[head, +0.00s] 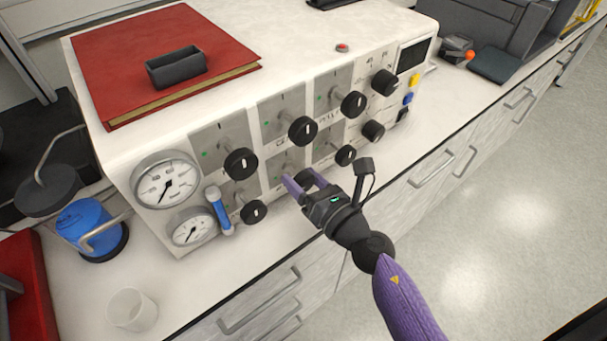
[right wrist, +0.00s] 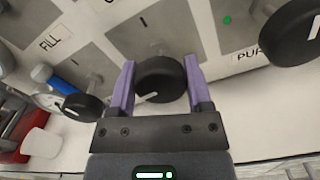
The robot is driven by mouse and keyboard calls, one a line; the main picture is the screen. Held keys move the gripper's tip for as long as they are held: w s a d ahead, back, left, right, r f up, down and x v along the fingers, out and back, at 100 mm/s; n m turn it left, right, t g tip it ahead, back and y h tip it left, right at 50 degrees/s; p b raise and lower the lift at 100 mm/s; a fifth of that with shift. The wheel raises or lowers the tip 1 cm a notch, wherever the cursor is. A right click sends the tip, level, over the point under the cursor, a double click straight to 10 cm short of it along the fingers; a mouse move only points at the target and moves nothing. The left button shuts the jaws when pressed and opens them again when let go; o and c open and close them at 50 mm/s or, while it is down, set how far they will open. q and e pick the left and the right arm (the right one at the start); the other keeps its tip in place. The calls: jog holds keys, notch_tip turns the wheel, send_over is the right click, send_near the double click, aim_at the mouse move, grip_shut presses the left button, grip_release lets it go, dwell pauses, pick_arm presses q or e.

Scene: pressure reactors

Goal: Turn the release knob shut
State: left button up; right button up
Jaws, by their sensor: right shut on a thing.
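My right gripper (head: 305,183) is at the lower row of the front panel of a white reactor unit (head: 392,30). In the right wrist view the purple fingers (right wrist: 158,85) are on either side of a round black knob (right wrist: 160,76) and shut on it. I take it for the release knob, but its label is hidden. Its white pointer mark slants toward the lower left. In the head view the gripper mostly covers this knob. My left gripper is not in view.
Other black knobs (head: 241,164) sit close by on the panel. Two gauges (head: 166,180) and a blue-capped tube (head: 219,211) are at the left. A red book (head: 130,50) lies on top. A blue canister (head: 88,222) and a beaker (head: 131,309) stand on the bench.

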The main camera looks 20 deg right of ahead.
jog(key=m+p, duration=0.1)
jog(key=m, duration=0.3)
jog(key=shift+r+m, duration=0.1)
jog(key=shift+m, duration=0.3)
jog(key=m+p, duration=0.2)
jog(key=m, duration=0.3)
jog(key=shift+d, duration=0.1)
jog(key=m+p, duration=0.2)
jog(key=m, duration=0.3)
jog(key=shift+m, duration=0.3)
jog(key=shift+f+m+p, duration=0.2)
jog(key=shift+m+p, duration=0.3)
jog(key=shift+m, duration=1.4)
jog(key=o, duration=1.3)
jog(key=shift+s, duration=0.1)
jog(key=p+v, duration=0.1)
jog(key=v, duration=0.8)
jog(key=shift+s+d, duration=0.1)
jog(key=shift+s, duration=0.25)
